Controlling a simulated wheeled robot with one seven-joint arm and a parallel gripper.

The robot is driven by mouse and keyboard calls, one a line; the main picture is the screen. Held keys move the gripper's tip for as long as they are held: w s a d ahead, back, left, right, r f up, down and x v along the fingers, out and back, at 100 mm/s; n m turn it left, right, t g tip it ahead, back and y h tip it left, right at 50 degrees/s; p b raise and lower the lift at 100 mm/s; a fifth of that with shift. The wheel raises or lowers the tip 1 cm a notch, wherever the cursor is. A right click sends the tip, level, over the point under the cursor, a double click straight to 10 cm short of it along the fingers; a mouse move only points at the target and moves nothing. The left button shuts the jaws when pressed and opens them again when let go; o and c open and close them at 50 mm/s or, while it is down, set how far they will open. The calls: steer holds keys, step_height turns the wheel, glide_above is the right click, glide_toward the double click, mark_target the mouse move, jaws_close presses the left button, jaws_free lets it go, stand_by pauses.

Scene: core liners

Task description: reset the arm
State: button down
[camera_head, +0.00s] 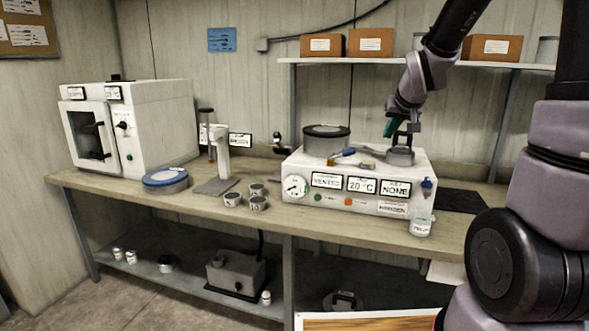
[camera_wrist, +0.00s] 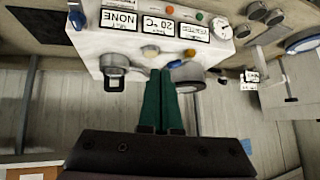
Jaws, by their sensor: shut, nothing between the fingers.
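My gripper (camera_head: 389,129) has teal fingers and hangs from my arm above the right part of the white machine's top. In the wrist view the two fingers of my gripper (camera_wrist: 160,72) lie side by side, shut with nothing between them. The white machine (camera_head: 295,172) has a dial and displays, the rightmost reading NONE. On its top stand a dark round pot (camera_head: 326,140) at the left and a grey lidded part (camera_head: 399,157) below my gripper. I cannot tell from these views how far the fingertips are from that part.
A white oven-like box (camera_head: 150,115) stands at the left of the bench (camera_head: 280,222). A blue-rimmed round tin (camera_head: 165,180), a small stand (camera_head: 218,160) and several small cans (camera_head: 258,203) are between. A shelf (camera_head: 330,61) with cardboard boxes (camera_head: 371,42) is behind my arm. A labelled jar (camera_head: 420,226) stands front right.

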steer(key=s+r+m, duration=0.1)
steer(key=s+r, duration=0.2)
steer(key=s, duration=0.5)
steer(key=s+a+r+g+y, duration=0.1)
steer(key=s+r, duration=0.2)
steer(key=s, duration=0.5)
steer(key=s+r+m, duration=0.1)
steer(key=s+r, duration=0.2)
steer(key=s, duration=0.6)
steer(key=shift+a+r+m+g+y, duration=0.3)
steer(key=shift+a+r+g+y, duration=0.05)
steer(key=shift+a+g+y, duration=0.05)
steer(key=shift+s, duration=0.1)
